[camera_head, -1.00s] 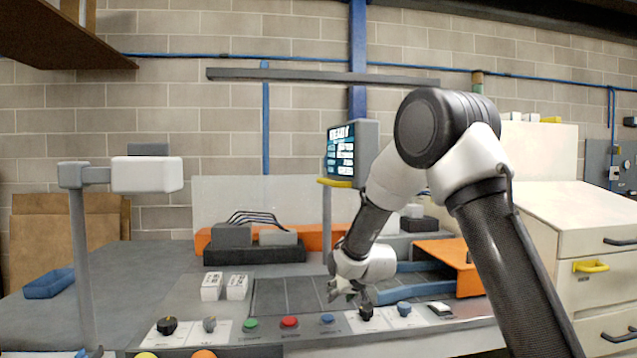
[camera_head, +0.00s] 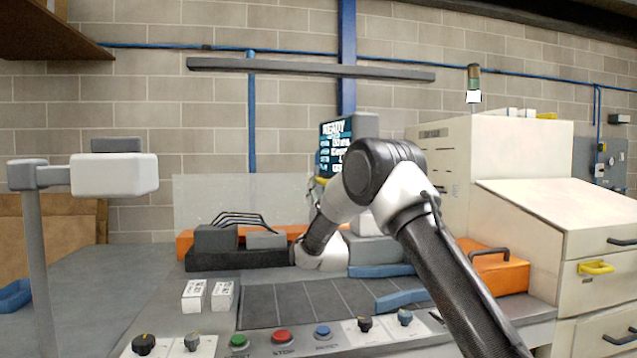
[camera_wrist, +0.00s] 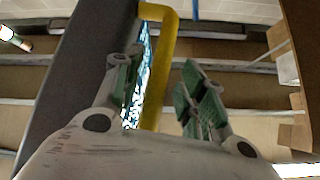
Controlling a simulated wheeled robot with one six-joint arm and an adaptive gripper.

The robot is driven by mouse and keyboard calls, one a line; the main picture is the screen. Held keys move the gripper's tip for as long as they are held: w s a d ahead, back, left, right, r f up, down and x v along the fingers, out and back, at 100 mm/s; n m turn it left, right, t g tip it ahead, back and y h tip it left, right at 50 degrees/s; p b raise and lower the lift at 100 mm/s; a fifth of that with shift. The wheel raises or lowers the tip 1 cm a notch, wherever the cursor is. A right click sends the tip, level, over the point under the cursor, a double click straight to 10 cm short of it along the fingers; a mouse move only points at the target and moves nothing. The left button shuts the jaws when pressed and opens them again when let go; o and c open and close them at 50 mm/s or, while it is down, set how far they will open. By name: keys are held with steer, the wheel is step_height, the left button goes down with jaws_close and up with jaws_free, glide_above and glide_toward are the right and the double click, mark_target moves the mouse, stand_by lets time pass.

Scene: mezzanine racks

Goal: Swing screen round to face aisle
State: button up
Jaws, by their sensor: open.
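The screen (camera_head: 335,148) is a grey box with a lit blue face reading READY, turned towards the left of the head view. A yellow handle (camera_head: 322,181) sits at its lower edge, partly hidden by my arm. In the wrist view the handle (camera_wrist: 162,62) is a large yellow bar running beside the dark screen housing (camera_wrist: 85,75) and its lit edge. My gripper (camera_wrist: 155,88) is open, its green-padded fingers on either side of the bar in the picture. I cannot tell whether they touch it. My arm mostly hides the gripper in the head view.
A console with knobs and coloured buttons (camera_head: 281,336) lies in front. A grey post with a white head (camera_head: 115,175) stands left. An orange case (camera_head: 495,270) and cream cabinet (camera_head: 540,150) are right. A grey bar (camera_head: 310,68) crosses above the screen.

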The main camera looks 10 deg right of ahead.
steer(key=shift+x, duration=1.65)
jaws_close()
steer(key=shift+d+y, duration=0.2)
steer(key=shift+y, duration=0.1)
